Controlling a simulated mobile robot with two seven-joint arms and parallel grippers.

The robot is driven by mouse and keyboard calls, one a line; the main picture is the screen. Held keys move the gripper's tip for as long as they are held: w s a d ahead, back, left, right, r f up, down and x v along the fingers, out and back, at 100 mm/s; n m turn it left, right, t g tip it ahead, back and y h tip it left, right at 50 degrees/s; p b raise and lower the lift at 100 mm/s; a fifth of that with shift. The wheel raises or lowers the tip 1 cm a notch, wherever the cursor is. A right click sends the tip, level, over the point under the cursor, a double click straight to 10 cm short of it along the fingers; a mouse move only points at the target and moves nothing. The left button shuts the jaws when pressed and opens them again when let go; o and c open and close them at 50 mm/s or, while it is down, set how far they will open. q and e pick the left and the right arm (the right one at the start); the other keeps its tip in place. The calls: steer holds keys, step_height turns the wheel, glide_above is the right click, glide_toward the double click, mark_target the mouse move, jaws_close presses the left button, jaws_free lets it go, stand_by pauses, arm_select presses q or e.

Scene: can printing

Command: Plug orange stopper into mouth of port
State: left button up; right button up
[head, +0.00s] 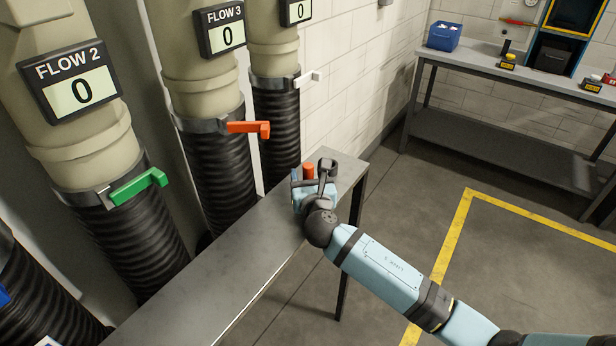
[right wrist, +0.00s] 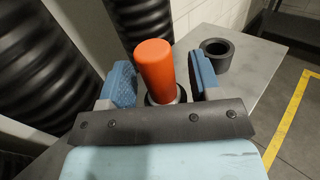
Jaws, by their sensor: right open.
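The orange stopper (right wrist: 155,68) stands upright between the two blue fingers of my right gripper (right wrist: 162,82). The gripper is open, and a gap shows between the stopper and the right finger. A dark ring is around the stopper's lower end, partly hidden by the gripper. A black round port (right wrist: 216,58) with an open, empty-looking mouth stands just beyond the right finger. In the head view the stopper (head: 308,172) shows behind my right gripper (head: 308,184) near the far end of the narrow table. My left gripper is not in view.
The grey metal table (head: 245,250) is mostly bare. Large pipes with black ribbed hoses (head: 215,170) and coloured valve handles (head: 248,127) stand along its left side. A workbench (head: 530,80) with a blue bin (head: 443,37) is at the back right. The floor at right is clear.

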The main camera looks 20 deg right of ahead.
steer(key=c, duration=1)
